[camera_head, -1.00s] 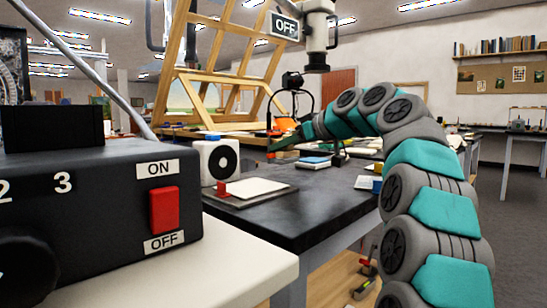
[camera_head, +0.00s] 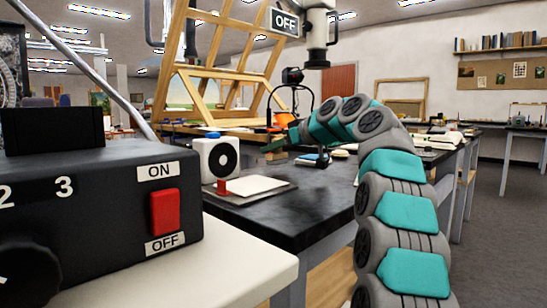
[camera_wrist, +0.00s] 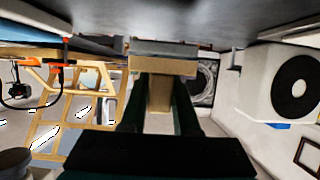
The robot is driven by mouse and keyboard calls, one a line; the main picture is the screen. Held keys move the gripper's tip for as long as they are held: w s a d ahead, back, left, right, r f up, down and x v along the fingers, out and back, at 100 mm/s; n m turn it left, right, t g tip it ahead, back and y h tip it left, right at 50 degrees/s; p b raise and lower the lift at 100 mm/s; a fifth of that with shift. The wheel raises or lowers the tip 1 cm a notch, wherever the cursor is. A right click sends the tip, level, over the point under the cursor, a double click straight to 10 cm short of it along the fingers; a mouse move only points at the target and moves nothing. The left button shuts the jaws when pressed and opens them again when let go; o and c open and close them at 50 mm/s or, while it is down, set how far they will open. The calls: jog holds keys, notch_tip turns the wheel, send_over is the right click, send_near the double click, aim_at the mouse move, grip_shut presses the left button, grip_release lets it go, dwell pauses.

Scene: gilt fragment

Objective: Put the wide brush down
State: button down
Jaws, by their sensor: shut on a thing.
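My gripper (camera_head: 268,147) is over the black-topped table in the head view, right of the white box with a black disc. In the wrist view my gripper (camera_wrist: 160,88) has two dark green fingers close on either side of a tan wooden piece. I take this as the wide brush (camera_wrist: 163,66), with a broad tan band and a grey band beyond the fingertips. In the head view the brush cannot be made out clearly. Whether it touches the table cannot be told.
The white box (camera_head: 214,160) also shows close on the right in the wrist view (camera_wrist: 268,82). A board with white paper (camera_head: 255,186) and a small red piece lies in front of it. A wooden easel frame (camera_head: 225,75) stands behind. Bare black tabletop (camera_head: 300,212) lies nearer me.

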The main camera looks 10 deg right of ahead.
jog(key=shift+f, duration=0.9)
jog(key=shift+f+b, duration=0.1)
jog(key=shift+b, duration=0.2)
jog(key=c, duration=0.7)
grip_release()
jog(key=shift+o, duration=0.2)
jog(key=v, duration=1.1)
jog(key=shift+s+d+r, duration=0.15)
jog(key=shift+s+r, duration=0.1)
jog(key=shift+r, duration=0.05)
jog(key=shift+s+d, duration=0.15)
jog(key=shift+s, duration=0.05)
